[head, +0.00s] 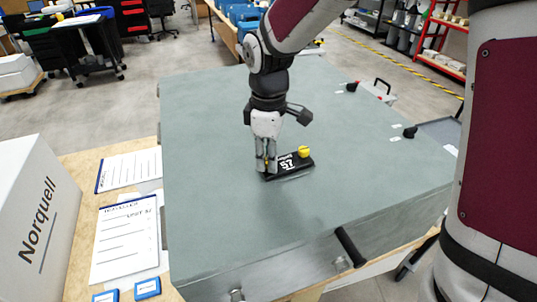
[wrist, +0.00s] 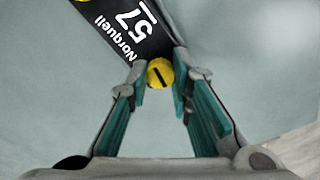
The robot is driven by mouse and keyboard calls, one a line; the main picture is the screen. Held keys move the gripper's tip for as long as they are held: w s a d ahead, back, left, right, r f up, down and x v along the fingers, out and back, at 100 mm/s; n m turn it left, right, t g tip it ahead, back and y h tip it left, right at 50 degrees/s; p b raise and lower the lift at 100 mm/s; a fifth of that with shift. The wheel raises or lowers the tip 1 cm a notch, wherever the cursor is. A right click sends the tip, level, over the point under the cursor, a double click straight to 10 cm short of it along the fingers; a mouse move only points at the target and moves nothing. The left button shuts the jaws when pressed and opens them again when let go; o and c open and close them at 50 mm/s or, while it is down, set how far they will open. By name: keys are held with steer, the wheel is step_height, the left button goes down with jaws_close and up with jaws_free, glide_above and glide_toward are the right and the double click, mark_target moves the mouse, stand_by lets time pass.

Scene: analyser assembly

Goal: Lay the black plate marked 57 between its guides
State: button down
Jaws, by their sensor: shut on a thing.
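The black plate marked 57 (head: 296,168) is over the top of the big grey-green case (head: 215,215), near its middle. I cannot tell whether it touches the surface. In the wrist view the plate (wrist: 122,22) shows "Norquell" and 57 in white. It has a yellow knob (head: 304,152) at its far end and another yellow knob (wrist: 160,73) at its near end. My gripper (head: 266,166) points down and is shut on that near knob, which sits between the teal fingertips (wrist: 162,85) in the wrist view. I cannot make out any guides.
A black handle (head: 350,247) is on the case's front edge. Black knobs (head: 410,131) and small white labels stand along its right side. Written sheets (head: 126,240) and blue-edged blocks lie on the wooden bench at left, beside a white Norquell box (head: 38,220). The case's left top is clear.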

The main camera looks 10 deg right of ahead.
steer(key=shift+s+f, duration=0.1)
steer(key=shift+f, duration=0.2)
steer(key=c, duration=1.4)
jaws_free()
steer(key=shift+o, duration=0.2)
steer(key=shift+r, duration=0.2)
steer(key=shift+r+p, duration=1.25)
steer(key=shift+r, duration=2.15)
